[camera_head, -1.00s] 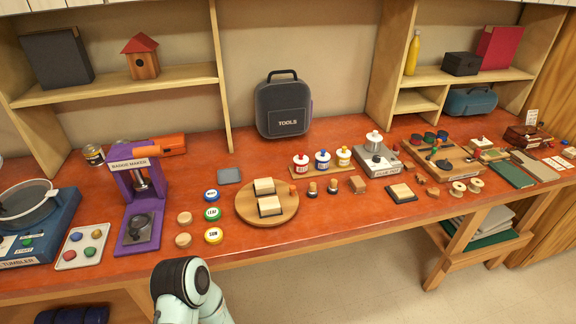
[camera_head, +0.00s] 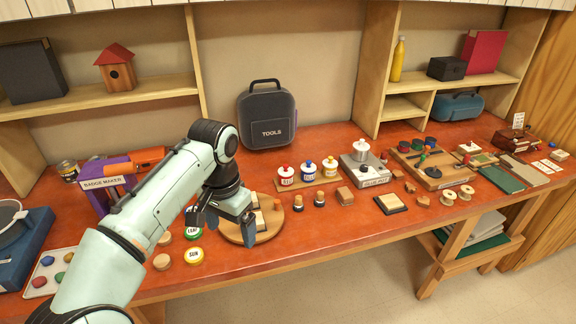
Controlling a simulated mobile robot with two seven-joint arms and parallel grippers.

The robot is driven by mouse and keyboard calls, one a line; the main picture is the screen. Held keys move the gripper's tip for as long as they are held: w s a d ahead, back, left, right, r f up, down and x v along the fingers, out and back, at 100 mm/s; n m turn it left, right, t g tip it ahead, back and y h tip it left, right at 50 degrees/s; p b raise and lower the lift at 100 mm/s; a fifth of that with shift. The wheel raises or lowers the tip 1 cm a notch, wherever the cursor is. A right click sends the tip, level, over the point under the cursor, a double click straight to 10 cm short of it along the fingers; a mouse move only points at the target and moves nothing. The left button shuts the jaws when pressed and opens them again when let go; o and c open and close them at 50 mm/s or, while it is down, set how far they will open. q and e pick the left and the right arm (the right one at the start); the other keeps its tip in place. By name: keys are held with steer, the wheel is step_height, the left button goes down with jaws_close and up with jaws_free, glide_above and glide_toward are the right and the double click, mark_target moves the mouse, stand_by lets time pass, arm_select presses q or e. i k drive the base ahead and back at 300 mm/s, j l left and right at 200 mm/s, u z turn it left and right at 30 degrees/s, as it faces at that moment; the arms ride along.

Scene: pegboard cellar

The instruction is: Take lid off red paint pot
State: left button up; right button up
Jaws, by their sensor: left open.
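The red paint pot (camera_head: 286,176) is a small white pot with a red top, upright at the left end of a wooden tray (camera_head: 312,184). Its lid appears to be on. A blue pot (camera_head: 308,171) and a yellow pot (camera_head: 330,167) stand to its right on the same tray. My left gripper (camera_head: 222,226) is open and empty, pointing down over the left part of the round wooden board (camera_head: 268,236). It is left of the red pot and nearer to me, apart from it. My right gripper is out of view.
Corks (camera_head: 298,203) and small wooden pieces stand in front of the tray. A grey glue pot unit (camera_head: 366,172) stands to its right. The tools backpack (camera_head: 267,117) stands behind. My left arm hides part of the badge maker (camera_head: 104,182).

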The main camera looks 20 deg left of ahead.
mark_target(286, 170)
steer(key=i, duration=1.35)
